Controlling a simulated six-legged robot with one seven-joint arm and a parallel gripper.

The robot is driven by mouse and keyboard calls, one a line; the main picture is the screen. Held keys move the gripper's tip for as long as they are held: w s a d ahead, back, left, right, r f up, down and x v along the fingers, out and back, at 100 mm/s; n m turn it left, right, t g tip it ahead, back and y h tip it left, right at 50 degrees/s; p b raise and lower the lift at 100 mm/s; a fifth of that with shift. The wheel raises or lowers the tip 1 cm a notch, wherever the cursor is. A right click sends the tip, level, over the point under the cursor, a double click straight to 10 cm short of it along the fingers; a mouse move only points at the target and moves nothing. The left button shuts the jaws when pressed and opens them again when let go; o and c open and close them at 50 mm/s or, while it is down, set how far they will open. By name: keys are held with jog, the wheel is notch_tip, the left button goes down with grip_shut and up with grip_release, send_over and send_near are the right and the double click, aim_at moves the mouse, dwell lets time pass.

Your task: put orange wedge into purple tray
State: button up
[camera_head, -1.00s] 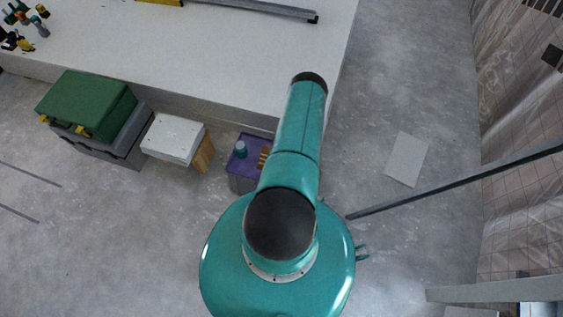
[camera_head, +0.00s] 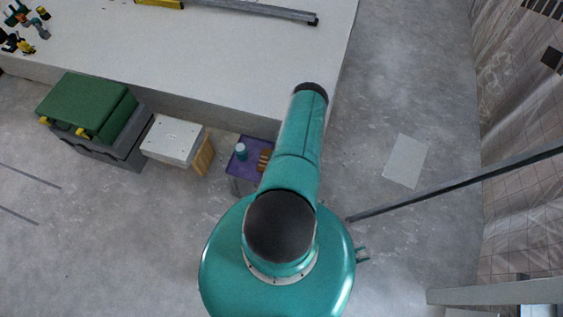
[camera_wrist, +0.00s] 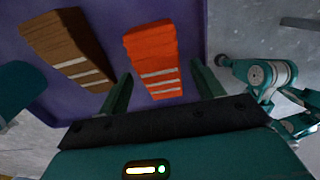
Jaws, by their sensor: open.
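In the wrist view the orange wedge (camera_wrist: 150,52), with pale stripes near its closer end, lies on the purple tray (camera_wrist: 100,22). My gripper (camera_wrist: 160,72) is open, its two fingers pointing at the wedge's near end, one on either side. I cannot tell how far above the wedge the fingers are. In the head view the purple tray (camera_head: 245,170) stands beside the white bench, partly hidden by my arm. My gripper is hidden there.
A brown wedge (camera_wrist: 68,48) lies on the tray left of the orange one. A teal cylinder (camera_head: 241,152) stands on the tray. Left of the tray are a white-topped box (camera_head: 172,140) and a green case (camera_head: 85,105). The white bench (camera_head: 200,60) is behind.

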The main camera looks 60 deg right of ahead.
notch_tip(320, 180, up, 12)
dwell(0.5)
